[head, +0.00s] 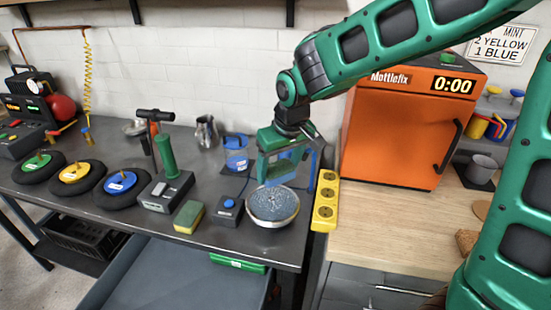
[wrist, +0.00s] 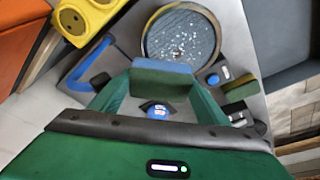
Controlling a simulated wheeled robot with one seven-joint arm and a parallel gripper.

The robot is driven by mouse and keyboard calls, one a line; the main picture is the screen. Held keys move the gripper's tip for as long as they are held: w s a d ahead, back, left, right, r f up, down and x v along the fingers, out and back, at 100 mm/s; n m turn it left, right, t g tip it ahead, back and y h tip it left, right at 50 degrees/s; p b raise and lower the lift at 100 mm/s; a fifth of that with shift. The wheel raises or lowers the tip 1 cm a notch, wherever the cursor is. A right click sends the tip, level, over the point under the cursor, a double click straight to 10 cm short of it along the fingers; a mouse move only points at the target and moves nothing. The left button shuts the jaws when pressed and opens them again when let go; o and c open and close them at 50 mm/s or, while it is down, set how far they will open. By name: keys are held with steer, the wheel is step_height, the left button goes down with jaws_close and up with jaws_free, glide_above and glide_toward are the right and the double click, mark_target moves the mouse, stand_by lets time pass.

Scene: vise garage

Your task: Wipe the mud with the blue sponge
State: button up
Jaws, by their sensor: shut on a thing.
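My gripper (head: 283,172) is shut on a sponge with a green layer and a blue layer, which I take as the blue sponge. The sponge (wrist: 162,74) spans between the two green fingers in the wrist view, and its blue side (head: 279,179) shows low between them in the head view. The gripper holds it above a round bowl (head: 273,218), apart from it as far as I can tell. The bowl (wrist: 148,50) has a grey-blue, speckled inside. I cannot make out mud for certain in either view.
A green-and-yellow sponge (head: 188,216) lies left of a blue-button box (head: 228,208). A yellow socket strip (head: 325,200) lies right of the bowl. An orange oven (head: 405,125) stands on the wooden counter (head: 390,225). Three tyre-like discs lie left.

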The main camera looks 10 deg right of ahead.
steer(key=shift+r, duration=1.55)
